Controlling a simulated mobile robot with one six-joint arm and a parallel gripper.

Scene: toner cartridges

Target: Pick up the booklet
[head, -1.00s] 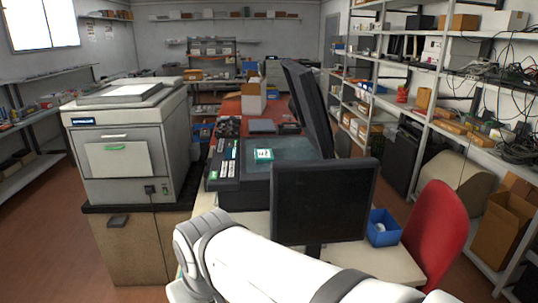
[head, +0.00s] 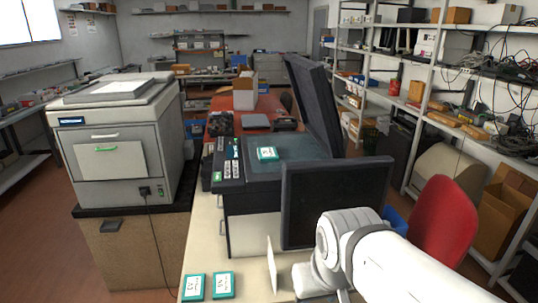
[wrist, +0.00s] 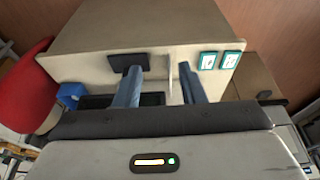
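A thin pale upright panel, perhaps the booklet (head: 271,265), stands on edge on the near desk in the head view. It also shows edge-on in the wrist view (wrist: 170,82), between the lines of my two fingers. My gripper (wrist: 160,68) is open, with its fingers apart and nothing visibly held. Whether the fingers reach the panel's depth is unclear. In the head view my arm hides the gripper. Two teal-and-white cards or boxes (head: 193,287) (head: 222,285) lie left of the panel. Another teal-and-white item (head: 267,153) lies on the open scanner's glass.
A dark monitor (head: 335,203) stands right behind the panel; its foot (wrist: 128,62) shows in the wrist view. The large scanner (head: 268,225) is behind. A grey printer (head: 118,150) stands left. A red chair (head: 443,220) and a blue bin (wrist: 70,92) are beside the desk.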

